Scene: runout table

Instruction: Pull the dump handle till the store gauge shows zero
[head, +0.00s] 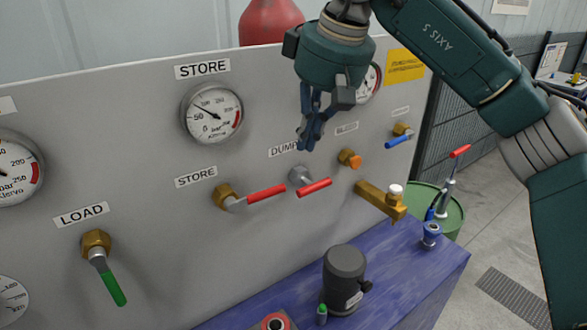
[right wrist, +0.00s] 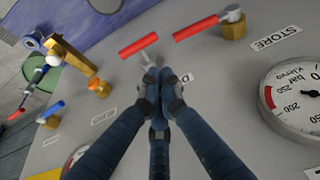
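The dump handle (head: 315,188) is a red lever on a grey hub below the partly covered DUMP label (head: 283,150); it points right and slightly up. It also shows in the right wrist view (right wrist: 138,45), just beyond the fingertips. My right gripper (head: 304,146) hangs above the hub with its fingers together and nothing seen between them; in the head view a gap separates it from the handle. The store gauge (head: 211,114) has its needle toward the upper left, around 50 to 100. It shows partly in the right wrist view (right wrist: 296,95). My left gripper is out of view.
The red STORE handle (head: 266,194) sits close left of the dump handle. A brass fitting (head: 380,200) and orange knob (head: 350,158) stick out at right. A dark cylinder (head: 344,278) stands on the blue bench (head: 420,265). A green LOAD handle (head: 112,287) is lower left.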

